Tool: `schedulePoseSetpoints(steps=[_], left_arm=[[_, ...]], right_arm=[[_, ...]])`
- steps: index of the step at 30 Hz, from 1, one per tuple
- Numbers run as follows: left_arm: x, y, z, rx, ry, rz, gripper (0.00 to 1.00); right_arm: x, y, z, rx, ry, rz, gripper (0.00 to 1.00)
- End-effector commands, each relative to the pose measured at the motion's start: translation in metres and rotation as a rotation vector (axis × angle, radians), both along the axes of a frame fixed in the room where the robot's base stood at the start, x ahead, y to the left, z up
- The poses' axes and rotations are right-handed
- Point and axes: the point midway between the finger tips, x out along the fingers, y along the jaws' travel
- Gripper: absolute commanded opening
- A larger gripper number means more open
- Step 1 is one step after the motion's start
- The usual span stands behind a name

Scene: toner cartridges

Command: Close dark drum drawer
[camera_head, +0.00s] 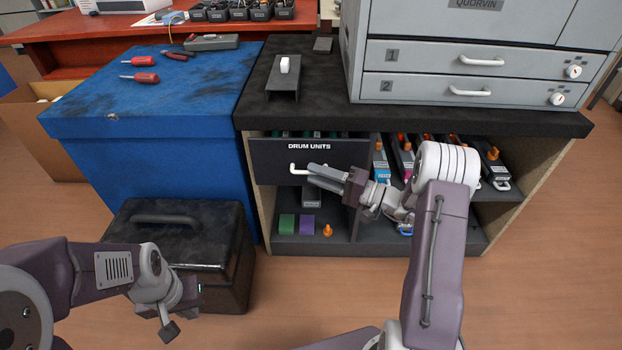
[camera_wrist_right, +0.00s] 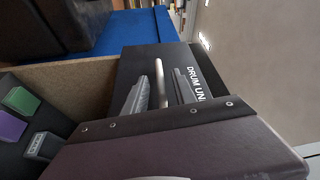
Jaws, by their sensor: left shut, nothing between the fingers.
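The dark drum drawer (camera_head: 272,160), lettered "DRUM UNITS", is in the upper left bay of the cabinet. Its front stands out from the bay, and a strip of its contents shows above the front edge. Its pale bar handle (camera_head: 297,169) is partly hidden by my right gripper (camera_head: 318,178). In the right wrist view the handle (camera_wrist_right: 159,82) lies between the two spread fingers of that gripper (camera_wrist_right: 160,92), with gaps visible. My left gripper (camera_head: 170,332) is shut and empty, low at the left, in front of the black case.
A black case (camera_head: 180,235) stands on the floor left of the cabinet, beside a blue chest (camera_head: 150,150). Toner cartridges (camera_head: 380,165) fill the bay right of the drawer. Green and purple blocks (camera_head: 287,224) sit on the shelf below. A grey printer (camera_head: 460,60) stands on the cabinet top.

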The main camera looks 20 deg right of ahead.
Motion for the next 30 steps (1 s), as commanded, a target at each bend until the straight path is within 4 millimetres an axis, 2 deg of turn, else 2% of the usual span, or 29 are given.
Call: schedulePoseSetpoints(steps=[1,6,13,16,17,30], left_arm=[[0.000,0.000,-0.007,0.000,0.000,0.000,0.00],[0.000,0.000,-0.010,0.000,0.000,0.000,0.00],[0.000,0.000,-0.009,0.000,0.000,0.000,0.00],[0.000,0.000,-0.009,0.000,0.000,0.000,0.00],[0.000,0.000,-0.009,0.000,0.000,0.000,0.00],[0.000,0.000,-0.009,0.000,0.000,0.000,0.00]], right_arm=[[0.004,0.006,-0.003,-0.001,-0.002,0.002,0.33],[0.013,0.016,0.001,0.000,0.000,0.001,0.33],[0.013,0.017,0.002,0.001,0.001,0.000,0.33],[0.013,0.017,0.002,0.001,0.001,0.000,0.05],[0.013,0.017,0.002,0.001,0.001,0.000,0.00],[0.013,0.017,0.002,0.000,0.001,0.000,0.00]])
